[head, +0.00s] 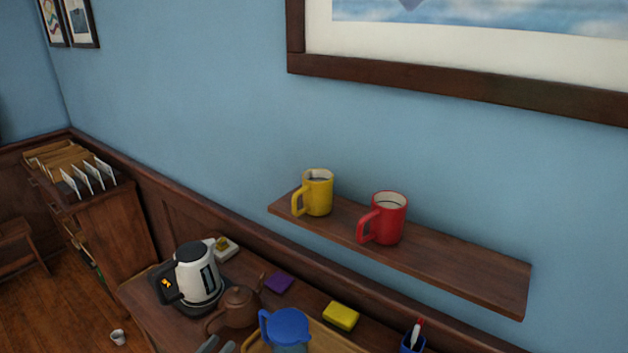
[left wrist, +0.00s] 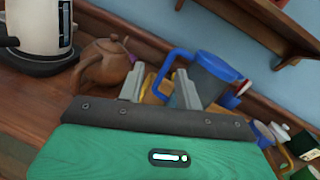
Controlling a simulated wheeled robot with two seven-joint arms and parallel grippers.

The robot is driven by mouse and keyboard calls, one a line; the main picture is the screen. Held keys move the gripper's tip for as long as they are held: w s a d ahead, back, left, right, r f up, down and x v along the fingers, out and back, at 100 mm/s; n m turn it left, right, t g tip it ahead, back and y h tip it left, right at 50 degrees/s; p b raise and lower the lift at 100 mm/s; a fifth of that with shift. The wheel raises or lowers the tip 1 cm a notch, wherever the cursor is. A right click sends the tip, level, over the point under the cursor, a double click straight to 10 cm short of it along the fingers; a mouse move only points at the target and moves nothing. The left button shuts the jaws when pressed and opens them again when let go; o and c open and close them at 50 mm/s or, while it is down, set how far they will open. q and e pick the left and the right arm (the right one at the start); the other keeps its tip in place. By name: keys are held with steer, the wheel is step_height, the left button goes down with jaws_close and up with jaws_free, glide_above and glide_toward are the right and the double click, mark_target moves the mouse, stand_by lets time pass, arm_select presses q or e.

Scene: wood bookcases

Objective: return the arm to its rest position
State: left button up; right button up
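My left gripper (head: 217,345) shows only its grey fingertips at the bottom edge of the head view. In the left wrist view my left gripper (left wrist: 158,90) has its two fingers apart, with nothing between them. A blue-lidded jug (head: 286,328) stands just to the right of the fingers in the head view; the jug also shows beyond them in the left wrist view (left wrist: 207,76). A brown teapot (head: 238,307) stands behind and left of the jug. My right gripper is in neither view.
A kettle (head: 196,274), purple block (head: 279,282), yellow sponge (head: 341,316) and blue pen cup (head: 411,341) stand on the wooden counter (head: 142,292). A wall shelf (head: 450,262) holds a yellow mug (head: 317,193) and a red mug (head: 387,217). A wooden tray (head: 330,341) lies by the jug.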

arm_select(q)
steer(key=s+a+f+n+g+y, duration=0.25)
steer(key=s+n+y, duration=0.2)
steer(key=n, duration=0.75)
steer(key=s+a+f+n+g+y, duration=0.15)
steer(key=s+a+n+y, duration=0.35)
steer(key=n, duration=0.7)
steer(key=s+d+f+n+g+h, duration=0.1)
steer(key=s+d+f+n+g, duration=0.1)
steer(key=s+d+n+g, duration=0.35)
steer(key=s+d+f+n+g+h, duration=0.1)
steer(key=s+d+f+n+g, duration=0.1)
steer(key=s+n+g, duration=0.4)
steer(key=s+f, duration=0.3)
steer(key=f, duration=2.8)
steer(key=s+a+f, duration=0.1)
steer(key=s+f, duration=0.8)
steer(key=s+a+f, duration=0.2)
steer(key=s+f, duration=0.8)
steer(key=shift+a, duration=0.25)
